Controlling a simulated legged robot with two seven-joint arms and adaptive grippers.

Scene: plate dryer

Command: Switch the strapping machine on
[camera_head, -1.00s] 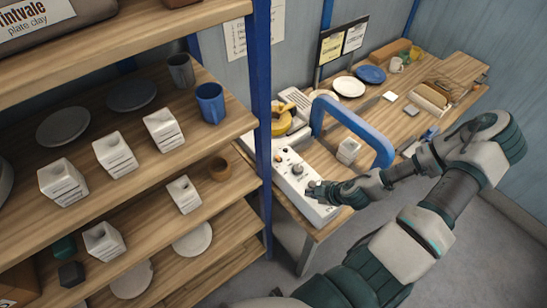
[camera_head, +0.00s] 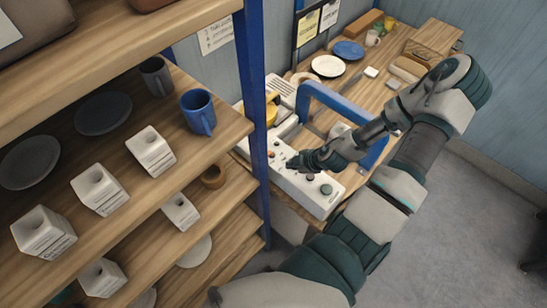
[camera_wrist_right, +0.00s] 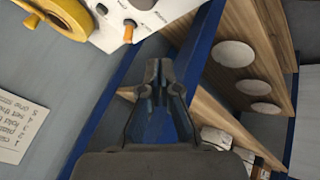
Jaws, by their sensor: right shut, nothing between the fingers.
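The strapping machine has a white control panel (camera_head: 318,201) with several knobs, a blue arch (camera_head: 335,103) and a yellow strap roll (camera_head: 270,115). A dark green knob (camera_head: 326,190) shows at its near right end. My right gripper (camera_head: 291,163) is shut and empty, over the panel's middle-left part and hiding some controls. I cannot tell whether it touches the panel. In the right wrist view, the closed fingertips (camera_wrist_right: 158,68) point toward the panel (camera_wrist_right: 150,18), where an orange switch (camera_wrist_right: 128,31) stands ahead of them and to the left. My left gripper is not in view.
A wooden shelf rack with a blue post (camera_head: 256,120) stands left of the machine, holding white square vessels, plates and a blue mug (camera_head: 198,112). The workbench (camera_head: 395,95) behind carries a white plate (camera_head: 328,66) and a blue plate (camera_head: 348,50). Grey floor lies right.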

